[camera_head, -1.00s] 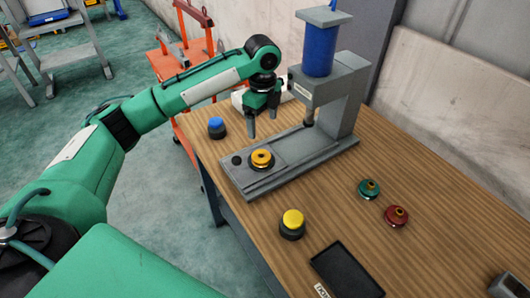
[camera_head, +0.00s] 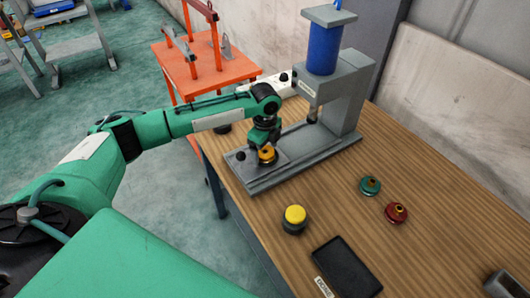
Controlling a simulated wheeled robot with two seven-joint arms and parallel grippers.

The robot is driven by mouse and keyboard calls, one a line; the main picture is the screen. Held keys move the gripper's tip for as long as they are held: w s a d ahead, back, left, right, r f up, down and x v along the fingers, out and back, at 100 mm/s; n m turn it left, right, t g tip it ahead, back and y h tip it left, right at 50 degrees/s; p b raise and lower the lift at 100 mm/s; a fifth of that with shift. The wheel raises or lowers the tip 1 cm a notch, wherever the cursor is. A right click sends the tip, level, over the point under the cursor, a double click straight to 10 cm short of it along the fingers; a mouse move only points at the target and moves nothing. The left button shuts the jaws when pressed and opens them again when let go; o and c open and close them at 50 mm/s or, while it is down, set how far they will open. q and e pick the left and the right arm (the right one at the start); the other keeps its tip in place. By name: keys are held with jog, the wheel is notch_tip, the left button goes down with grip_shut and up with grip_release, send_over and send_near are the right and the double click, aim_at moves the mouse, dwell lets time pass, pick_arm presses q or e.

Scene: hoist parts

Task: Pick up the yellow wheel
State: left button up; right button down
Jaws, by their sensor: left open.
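The yellow wheel (camera_head: 267,155) sits on the grey base plate of the press (camera_head: 322,150), near its left end. My left gripper (camera_head: 265,150) is lowered right over the wheel, with its fingers around or beside it; contact cannot be made out. The gripper is open, and its wrist hides the wheel's far side. My right gripper is not in view.
A black button box with a yellow top (camera_head: 294,219) stands in front of the press. A green wheel (camera_head: 370,186) and a red wheel (camera_head: 396,213) lie to the right. A black tray (camera_head: 346,268) is at the front. An orange cart (camera_head: 205,72) stands behind.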

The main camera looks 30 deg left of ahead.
pick_arm(q)
jog(key=c, duration=1.3)
jog(key=shift+w, duration=0.1)
jog(key=shift+c, duration=1)
jog(key=shift+r, duration=0.1)
